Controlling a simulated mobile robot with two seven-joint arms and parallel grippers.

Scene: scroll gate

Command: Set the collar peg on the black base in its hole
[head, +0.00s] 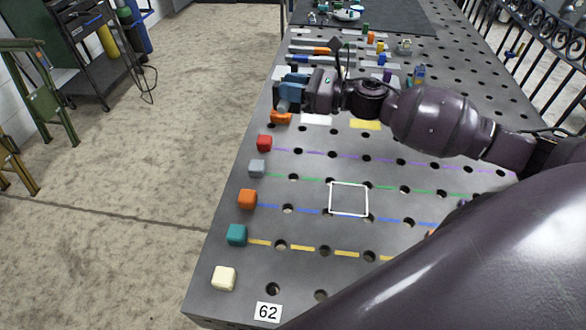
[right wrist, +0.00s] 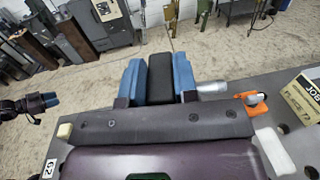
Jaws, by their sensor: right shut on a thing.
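My right gripper (head: 288,92) is over the left edge of the grey table in the head view. In the right wrist view its blue fingers (right wrist: 160,82) are shut on a black block (right wrist: 159,64), which I take to be the black base of the collar peg.
The perforated table (head: 310,245) has coloured dashed lines and a white square outline (head: 349,199). An orange piece (head: 281,117) lies just below the gripper. Several parts crowd the far end; the near middle is clear.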

